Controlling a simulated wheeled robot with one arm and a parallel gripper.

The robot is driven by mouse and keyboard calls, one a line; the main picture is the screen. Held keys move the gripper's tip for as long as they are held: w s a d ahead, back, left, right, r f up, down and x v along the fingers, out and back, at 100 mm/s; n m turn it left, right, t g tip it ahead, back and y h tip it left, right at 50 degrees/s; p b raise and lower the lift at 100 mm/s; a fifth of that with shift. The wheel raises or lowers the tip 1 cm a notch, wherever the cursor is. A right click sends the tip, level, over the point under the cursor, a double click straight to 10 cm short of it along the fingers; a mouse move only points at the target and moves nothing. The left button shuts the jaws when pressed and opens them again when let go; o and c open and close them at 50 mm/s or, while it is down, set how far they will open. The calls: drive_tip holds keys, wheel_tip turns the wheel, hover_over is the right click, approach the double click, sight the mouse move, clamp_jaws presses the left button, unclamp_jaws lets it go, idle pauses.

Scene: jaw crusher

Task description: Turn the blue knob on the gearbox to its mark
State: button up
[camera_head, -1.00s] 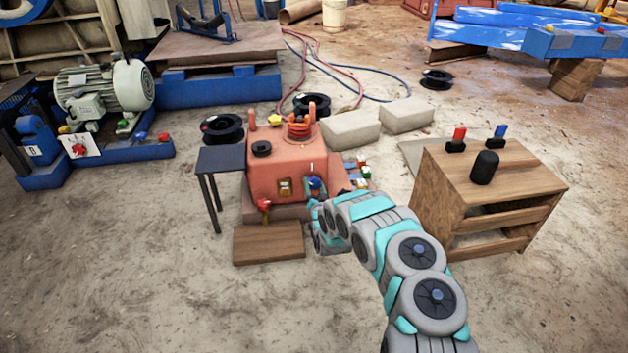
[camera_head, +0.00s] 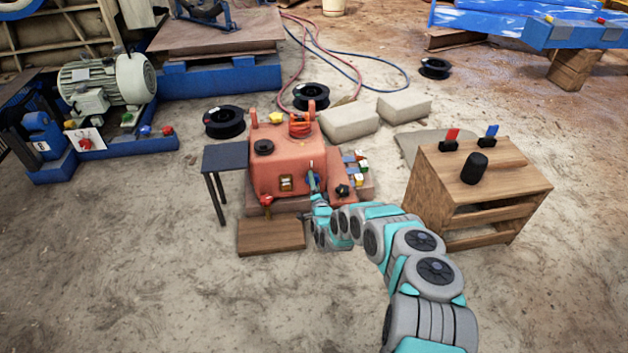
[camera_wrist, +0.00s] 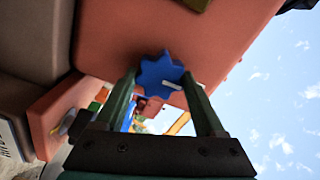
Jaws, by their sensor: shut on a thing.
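The orange gearbox (camera_head: 275,178) stands on the ground in the middle of the head view. In the wrist view, the blue star-shaped knob (camera_wrist: 156,68) sits against the orange housing (camera_wrist: 105,28). A short white line shows on the knob's lower right face. My gripper (camera_wrist: 160,82) has one dark green finger on each side of the knob and is shut on it. In the head view, my gripper (camera_head: 313,183) is at the gearbox's front right face and largely covers the knob. I cannot make out the mark on the housing.
A red knob (camera_head: 266,200) is low on the gearbox front, and a black knob (camera_head: 342,190) is just right of my gripper. A dark side table (camera_head: 225,158) stands left, a wooden board (camera_head: 270,236) lies in front, and a wooden stand (camera_head: 465,190) is at right.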

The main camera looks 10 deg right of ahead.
drive_tip(key=shift+d, duration=0.1)
idle(0.4)
drive_tip(key=o, duration=1.3)
drive_tip(key=shift+o, duration=0.2)
drive_tip(key=shift+s, duration=0.1)
drive_tip(key=s, duration=0.7)
drive_tip(key=shift+s, duration=0.3)
